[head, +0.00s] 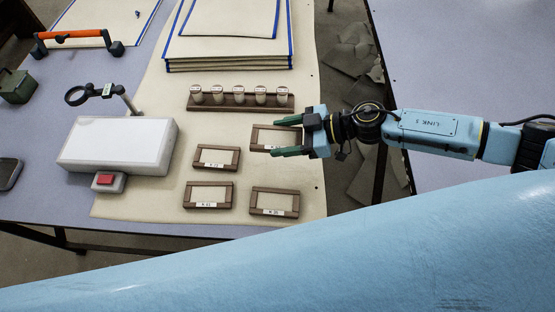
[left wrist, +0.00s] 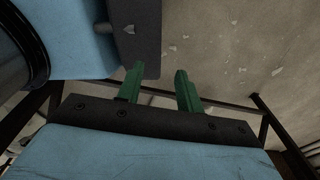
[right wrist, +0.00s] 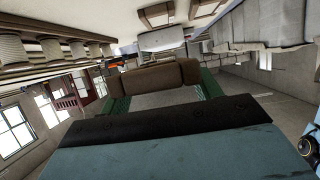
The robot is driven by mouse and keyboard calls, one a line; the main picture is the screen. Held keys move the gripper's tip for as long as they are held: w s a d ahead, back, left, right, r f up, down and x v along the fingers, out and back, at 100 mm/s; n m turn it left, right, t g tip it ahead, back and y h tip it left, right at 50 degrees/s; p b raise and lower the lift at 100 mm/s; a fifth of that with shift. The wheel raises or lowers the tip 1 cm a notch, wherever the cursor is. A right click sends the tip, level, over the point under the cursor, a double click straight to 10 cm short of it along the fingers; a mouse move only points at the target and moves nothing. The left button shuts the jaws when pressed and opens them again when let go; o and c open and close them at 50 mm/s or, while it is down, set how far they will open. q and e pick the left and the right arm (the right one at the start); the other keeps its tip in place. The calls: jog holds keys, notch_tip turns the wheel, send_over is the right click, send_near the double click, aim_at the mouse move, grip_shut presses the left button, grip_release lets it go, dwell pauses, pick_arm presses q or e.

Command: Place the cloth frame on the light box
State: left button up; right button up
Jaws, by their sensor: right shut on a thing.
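The light box (head: 118,145) is a white slab at the left of the table. My right gripper (head: 280,136) is shut on the upper right cloth frame (head: 265,138), a brown frame around pale cloth. In the right wrist view this frame's brown bar (right wrist: 155,78) sits between the green fingers. Whether the frame touches the mat or is slightly raised, I cannot tell. Three similar frames lie on the mat: one (head: 215,157) left of it, and two nearer, left (head: 208,195) and right (head: 274,202). My left gripper (left wrist: 160,80) is open and empty; the head view does not show it.
A brown rack of several small jars (head: 240,101) stands just behind the frames. A red button box (head: 108,181) sits in front of the light box, and a magnifier (head: 77,96) stands behind it. Blue-edged cloth sheets (head: 230,50) are stacked at the back.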

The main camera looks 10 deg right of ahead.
aim_at(284, 162)
jog(key=shift+f+b, duration=0.3)
jog(key=shift+f, duration=0.15)
notch_tip(284, 162, down, 8)
jog(key=b, duration=0.3)
jog(key=shift+r, duration=0.15)
pick_arm(q)
jog(key=shift+s+a+f, duration=0.15)
jog(key=shift+a+f, duration=0.65)
jog(key=shift+f, duration=0.15)
jog(key=shift+s+a+f, duration=0.1)
jog(key=shift+a+f, duration=0.7)
jog(key=shift+f, duration=0.1)
pick_arm(e)
jog(key=shift+f, duration=0.55)
jog(key=shift+d, duration=0.1)
